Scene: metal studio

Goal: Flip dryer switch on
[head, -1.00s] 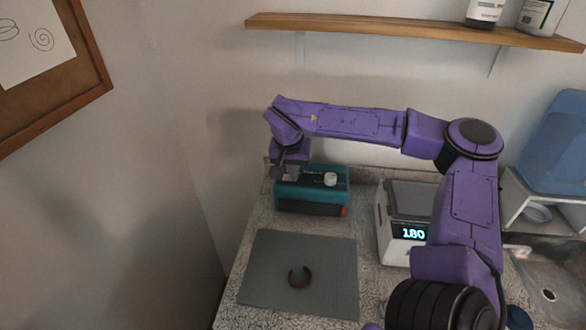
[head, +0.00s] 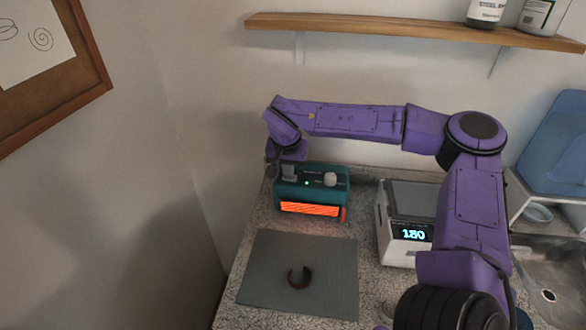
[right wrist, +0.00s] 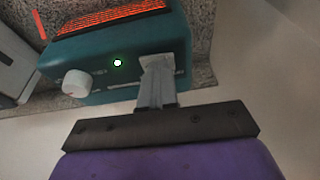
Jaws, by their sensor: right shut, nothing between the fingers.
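The dryer is a teal box (head: 340,187) on the counter against the back wall, with a white knob (head: 330,179) on top. Its front grille (head: 310,209) glows orange and a small green light is lit on its top. My right gripper (head: 289,173) is shut and empty at the left end of the dryer's top. In the right wrist view its fingertips (right wrist: 157,62) are at the panel beside the green light (right wrist: 117,63), and they hide the switch. The white knob (right wrist: 75,83) is to the left there. My left gripper is not in view.
A grey mat (head: 265,270) with a dark open ring (head: 300,277) lies in front of the dryer. A white device (head: 400,225) reading 180 stands to the right, near a sink (head: 550,275). A wooden shelf (head: 400,28) with bottles is above my right arm.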

